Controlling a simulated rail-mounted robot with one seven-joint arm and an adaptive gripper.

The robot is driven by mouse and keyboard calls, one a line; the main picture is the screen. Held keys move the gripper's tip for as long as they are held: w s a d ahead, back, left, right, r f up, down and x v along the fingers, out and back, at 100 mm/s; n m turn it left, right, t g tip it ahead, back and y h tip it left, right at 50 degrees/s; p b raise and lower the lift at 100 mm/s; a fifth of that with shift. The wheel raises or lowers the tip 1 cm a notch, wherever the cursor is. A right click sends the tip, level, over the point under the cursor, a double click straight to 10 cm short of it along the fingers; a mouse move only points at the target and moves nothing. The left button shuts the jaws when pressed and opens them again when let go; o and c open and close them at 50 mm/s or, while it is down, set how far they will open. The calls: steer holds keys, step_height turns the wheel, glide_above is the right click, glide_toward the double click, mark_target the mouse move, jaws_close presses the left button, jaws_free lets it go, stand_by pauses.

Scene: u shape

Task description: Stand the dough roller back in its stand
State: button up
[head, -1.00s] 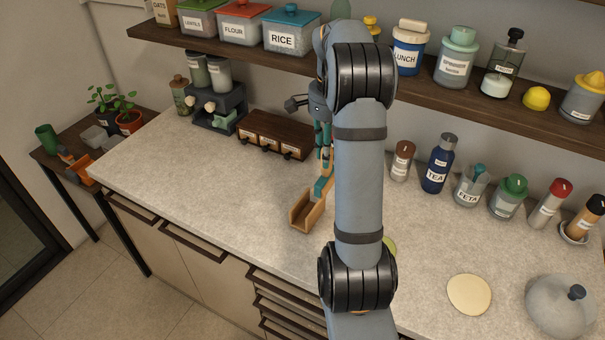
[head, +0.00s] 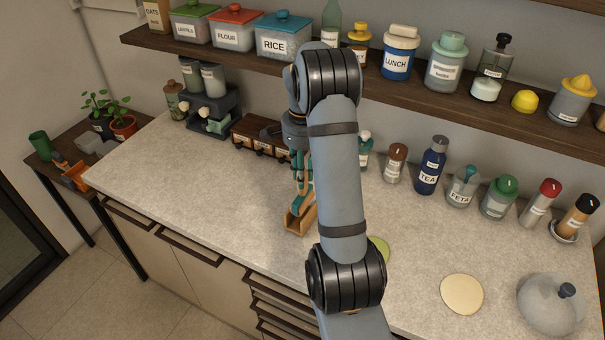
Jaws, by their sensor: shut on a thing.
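The small tan wooden stand (head: 296,222) sits on the counter in the middle of the head view, partly covered by my arm. My gripper (head: 301,187) points down just above the stand. Its teal fingers are shut on the dough roller, which is mostly hidden by the fingers and arm. Only a sliver of tan wood shows between the fingers. The roller's lower end is at the stand, but I cannot tell whether it is inside or just above it.
A wooden drawer box (head: 258,136) and a grey machine (head: 212,112) stand behind. Bottles and jars, including the blue tea bottle (head: 431,166), line the back right. A pale round disc (head: 462,294) lies front right. The counter left of the stand is clear.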

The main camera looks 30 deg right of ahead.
steer(key=shift+f+b, duration=0.5)
steer(key=shift+f, duration=0.1)
steer(key=o, duration=1)
steer(key=shift+r, duration=0.15)
steer(key=shift+r+p, duration=0.35)
steer(key=shift+p, duration=0.1)
step_height(320, 180, up, 12)
steer(key=shift+r+p, duration=0.2)
steer(key=shift+p, duration=0.2)
